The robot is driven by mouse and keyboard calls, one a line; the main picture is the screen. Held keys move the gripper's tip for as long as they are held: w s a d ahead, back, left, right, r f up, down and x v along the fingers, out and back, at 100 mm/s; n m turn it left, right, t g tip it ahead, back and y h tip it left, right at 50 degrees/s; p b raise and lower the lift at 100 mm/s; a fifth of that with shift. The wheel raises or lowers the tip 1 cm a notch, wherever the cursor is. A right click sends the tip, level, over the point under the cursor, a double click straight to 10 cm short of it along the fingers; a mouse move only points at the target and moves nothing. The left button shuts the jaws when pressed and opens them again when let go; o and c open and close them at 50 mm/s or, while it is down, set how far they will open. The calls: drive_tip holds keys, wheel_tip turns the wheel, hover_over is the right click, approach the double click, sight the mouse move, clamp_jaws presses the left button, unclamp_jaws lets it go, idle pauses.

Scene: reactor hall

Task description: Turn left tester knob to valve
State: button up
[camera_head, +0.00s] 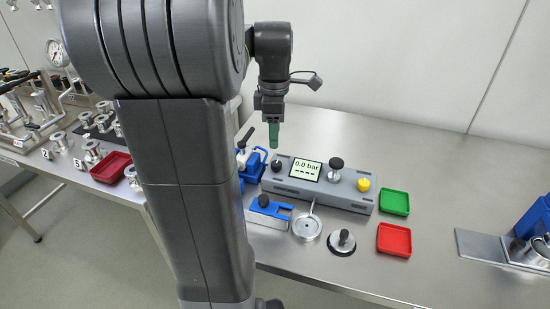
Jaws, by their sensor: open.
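The tester (318,187) is a long grey box on the steel table, with a display (306,169) reading "0.0 bar" over a row of dashes. The left tester knob (276,166) is small and dark, at the tester's left end. Which way it points is too small to tell. My gripper (274,141), with green fingers pointing down, is above the left knob and apart from it. The gripper is open and empty; the gap between its fingers is hard to see from this side.
The tester also carries a black-topped fitting (336,166) and a yellow knob (363,184). A blue clamp (252,163) stands close left. In front are a blue-ended holder (270,209), a round metal dish (307,226) and a black-knobbed disc (342,241). Green (394,202) and red (394,239) trays sit right.

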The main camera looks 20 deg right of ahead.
sight(275, 163)
wheel_tip(275, 163, down, 9)
drive_tip(key=shift+s+r, duration=0.15)
drive_tip(key=c, duration=1)
